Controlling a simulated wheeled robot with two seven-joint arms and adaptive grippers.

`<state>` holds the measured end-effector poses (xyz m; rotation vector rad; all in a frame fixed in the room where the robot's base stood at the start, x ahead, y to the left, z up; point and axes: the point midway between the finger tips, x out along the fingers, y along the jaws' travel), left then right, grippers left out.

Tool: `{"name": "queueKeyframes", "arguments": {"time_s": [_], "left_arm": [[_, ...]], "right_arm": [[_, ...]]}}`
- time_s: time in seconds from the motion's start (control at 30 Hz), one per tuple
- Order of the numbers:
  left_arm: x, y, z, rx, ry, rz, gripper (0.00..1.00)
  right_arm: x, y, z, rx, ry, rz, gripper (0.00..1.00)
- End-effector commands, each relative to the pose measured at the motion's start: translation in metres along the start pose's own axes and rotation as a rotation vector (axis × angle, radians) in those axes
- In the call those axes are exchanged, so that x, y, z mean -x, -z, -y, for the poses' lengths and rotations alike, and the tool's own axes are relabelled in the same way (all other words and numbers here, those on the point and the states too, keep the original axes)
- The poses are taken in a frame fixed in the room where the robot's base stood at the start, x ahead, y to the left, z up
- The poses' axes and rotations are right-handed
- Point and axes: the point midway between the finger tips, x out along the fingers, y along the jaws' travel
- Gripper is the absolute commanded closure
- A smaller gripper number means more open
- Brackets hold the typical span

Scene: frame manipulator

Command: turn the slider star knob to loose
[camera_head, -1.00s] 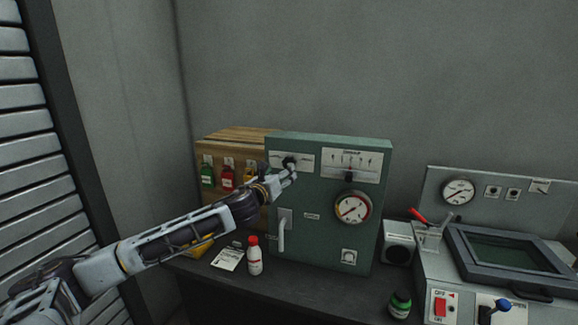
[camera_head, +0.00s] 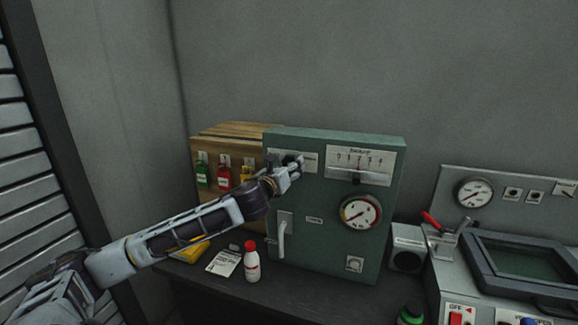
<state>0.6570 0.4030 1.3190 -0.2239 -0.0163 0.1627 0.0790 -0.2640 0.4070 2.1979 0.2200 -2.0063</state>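A green metal cabinet (camera_head: 330,240) stands on the dark bench. Its upper left plate (camera_head: 311,165) carries a dark knob (camera_head: 289,159), mostly hidden by my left gripper; I cannot read which way it points. A slider panel (camera_head: 360,160) with a scale sits at the upper right, with a small dark knob (camera_head: 356,180) below its slot. My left gripper (camera_head: 295,166) is in front of the upper left plate, at the dark knob. Its fingers are too small and overlapped to tell whether they grip it. My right gripper is out of view.
A round gauge (camera_head: 360,211) and a lever handle (camera_head: 282,240) are on the cabinet front. A white bottle with a red cap (camera_head: 251,262) stands before it. A grey machine (camera_head: 470,260) stands at right.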

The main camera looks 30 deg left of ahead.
Motion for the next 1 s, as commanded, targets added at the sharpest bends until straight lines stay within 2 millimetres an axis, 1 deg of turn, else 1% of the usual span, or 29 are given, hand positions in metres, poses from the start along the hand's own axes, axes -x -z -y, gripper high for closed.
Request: {"name": "queueKeyframes", "arguments": {"time_s": [0.3, 0.33, 0.67, 0.7, 1.0], "left_arm": [[0.0003, -0.0003, 0.0002, 0.0, 0.0, 0.0, 0.34], [0.0003, -0.0003, 0.0002, 0.0, 0.0, 0.0, 0.35], [0.0002, -0.0002, 0.0001, 0.0, 0.0, 0.0, 0.78], [0.0002, -0.0002, 0.0001, 0.0, 0.0, 0.0, 0.79], [0.0002, 0.0002, 0.0002, 0.027, 0.0, 0.002, 0.79]], "right_arm": [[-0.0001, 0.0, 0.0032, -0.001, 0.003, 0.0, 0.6], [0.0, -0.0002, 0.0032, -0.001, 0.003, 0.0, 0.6], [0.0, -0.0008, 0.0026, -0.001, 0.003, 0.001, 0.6], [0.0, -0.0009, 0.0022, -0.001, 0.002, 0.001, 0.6], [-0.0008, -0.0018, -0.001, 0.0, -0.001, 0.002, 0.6]]}}
